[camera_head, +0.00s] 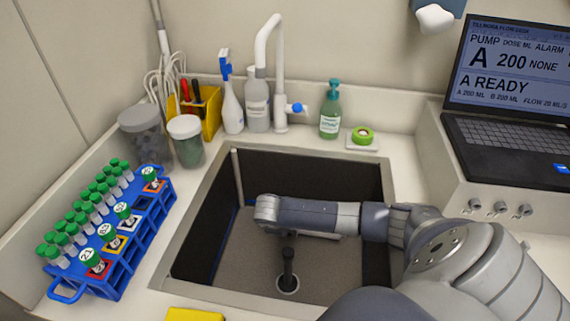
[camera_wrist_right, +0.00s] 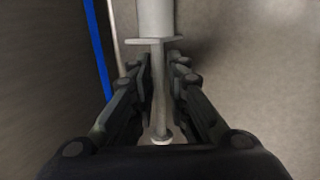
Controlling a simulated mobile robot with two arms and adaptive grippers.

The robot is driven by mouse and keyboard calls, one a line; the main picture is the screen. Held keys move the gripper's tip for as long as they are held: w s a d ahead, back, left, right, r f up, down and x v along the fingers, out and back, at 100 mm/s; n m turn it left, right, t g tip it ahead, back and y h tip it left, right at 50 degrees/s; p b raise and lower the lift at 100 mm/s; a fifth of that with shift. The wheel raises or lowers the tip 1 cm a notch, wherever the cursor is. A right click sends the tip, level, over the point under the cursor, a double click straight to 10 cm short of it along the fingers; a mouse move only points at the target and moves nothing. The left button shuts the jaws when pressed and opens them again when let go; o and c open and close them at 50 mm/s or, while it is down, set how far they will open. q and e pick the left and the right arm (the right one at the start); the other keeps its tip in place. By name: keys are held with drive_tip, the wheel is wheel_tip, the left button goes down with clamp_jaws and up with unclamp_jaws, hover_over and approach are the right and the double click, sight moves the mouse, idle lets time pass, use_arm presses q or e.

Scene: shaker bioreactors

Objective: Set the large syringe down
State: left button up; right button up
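The large syringe (camera_wrist_right: 159,85) shows in the right wrist view, with its pale barrel at the top edge, the flange below it and the plunger rod running down towards the camera. My right gripper (camera_wrist_right: 161,62) has its two dark fingers close on either side of the plunger rod, just below the flange. It appears shut on the rod. In the head view my right arm reaches in from the right over the sink (camera_head: 208,291). The syringe cannot be made out there, and my left gripper is out of view.
A blue tube rack (camera_head: 118,279) stands left of the sink. Two lidded jars (camera_head: 187,140), a yellow holder (camera_head: 207,112), a spray bottle (camera_head: 232,105), the tap (camera_head: 281,75) and a green soap bottle (camera_head: 330,112) line the back. A laptop (camera_head: 508,130) is at the right.

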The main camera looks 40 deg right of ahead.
drive_tip(key=shift+o, duration=0.3)
drive_tip(key=p+v, duration=0.1)
drive_tip(key=v, duration=1.1)
drive_tip(key=shift+r, duration=0.15)
